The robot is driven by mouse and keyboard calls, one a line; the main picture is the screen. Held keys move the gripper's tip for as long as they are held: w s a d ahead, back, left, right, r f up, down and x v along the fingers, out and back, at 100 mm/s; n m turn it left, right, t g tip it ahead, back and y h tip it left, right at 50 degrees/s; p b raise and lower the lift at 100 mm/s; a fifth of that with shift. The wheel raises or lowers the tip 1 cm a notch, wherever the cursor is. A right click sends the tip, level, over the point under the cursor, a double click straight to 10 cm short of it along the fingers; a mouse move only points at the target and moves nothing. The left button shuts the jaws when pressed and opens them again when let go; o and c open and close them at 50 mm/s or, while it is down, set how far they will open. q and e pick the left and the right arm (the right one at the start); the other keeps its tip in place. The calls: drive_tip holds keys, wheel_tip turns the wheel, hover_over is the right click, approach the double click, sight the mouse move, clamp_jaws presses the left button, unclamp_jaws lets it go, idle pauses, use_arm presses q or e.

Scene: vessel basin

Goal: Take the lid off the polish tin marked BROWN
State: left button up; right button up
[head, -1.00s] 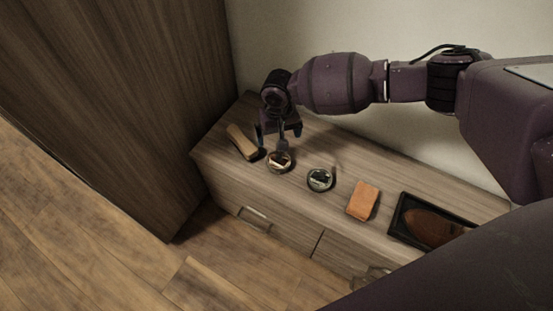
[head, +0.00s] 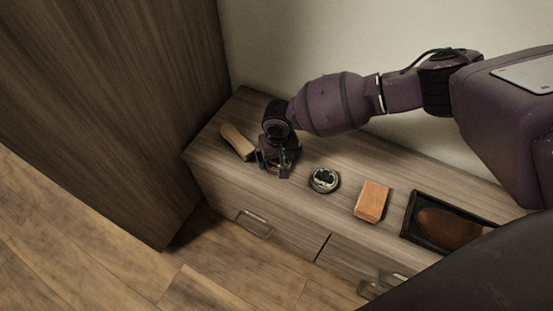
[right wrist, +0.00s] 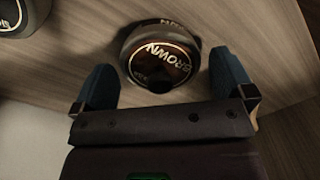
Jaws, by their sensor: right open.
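The polish tin marked BROWN (right wrist: 160,62) shows in the right wrist view, a round dark tin with its label on the lid. The lid is on it. My right gripper (right wrist: 165,80) is open, one finger on each side of the tin, with gaps visible between the fingers and the lid. In the head view my right gripper (head: 275,168) is over the tin and hides most of it. A second round tin (head: 324,180) with a dark and pale lid stands to the right; part of it also shows in the right wrist view (right wrist: 18,14). My left gripper is not in view.
On the wooden cabinet top (head: 300,205) are a tan brush-like piece (head: 238,142) to the left, an orange block (head: 371,201) and a dark tray (head: 409,229) holding a brown shoe-shaped object (head: 448,228). A wall stands behind; a tall wooden unit (head: 110,100) is at left.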

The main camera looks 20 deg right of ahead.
drive_tip(key=shift+w+r, duration=0.1)
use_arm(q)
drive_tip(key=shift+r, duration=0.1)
use_arm(e)
drive_tip(key=c, duration=0.6)
drive_tip(key=shift+r, duration=0.3)
drive_tip(key=r+p, duration=0.3)
drive_tip(key=r, duration=0.4)
drive_tip(key=shift+w, duration=0.2)
use_arm(q)
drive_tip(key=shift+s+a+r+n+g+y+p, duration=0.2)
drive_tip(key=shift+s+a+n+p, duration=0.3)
drive_tip(key=shift+p, duration=0.6)
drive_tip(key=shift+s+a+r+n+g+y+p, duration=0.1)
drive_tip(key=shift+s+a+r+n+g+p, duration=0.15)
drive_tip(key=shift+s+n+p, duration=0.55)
use_arm(e)
wheel_tip(320, 180, up, 12)
drive_tip(key=shift+s+r, duration=0.2)
drive_tip(key=shift+s, duration=0.05)
